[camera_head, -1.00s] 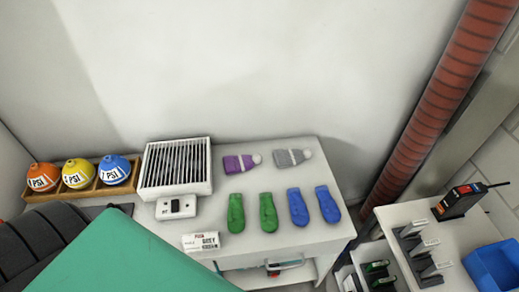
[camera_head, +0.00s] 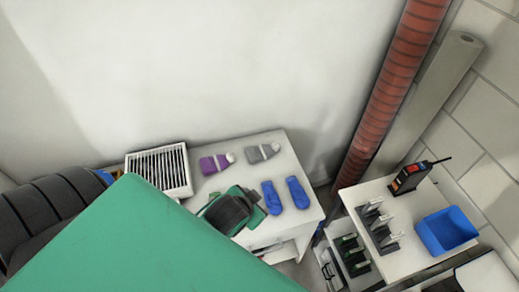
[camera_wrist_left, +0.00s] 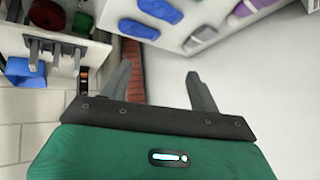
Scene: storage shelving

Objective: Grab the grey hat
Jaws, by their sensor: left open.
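The grey hat also shows in the left wrist view (camera_wrist_left: 200,38), beyond the fingertips, with the purple hat (camera_wrist_left: 247,10) at the top edge. My left gripper (camera_wrist_left: 158,68) is open and empty, its two dark fingers spread apart and not touching the hat. In the head view my left arm's end is over the table's front, and its fingertips are not clear. My right gripper is not in view.
Two blue mittens (camera_head: 271,195) lie in front of the hats; my left arm covers the green mittens' area. A grilled white box (camera_head: 160,170) stands left of the hats. A red pipe (camera_head: 385,100) rises at right, beside another table with a blue bin (camera_head: 446,231).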

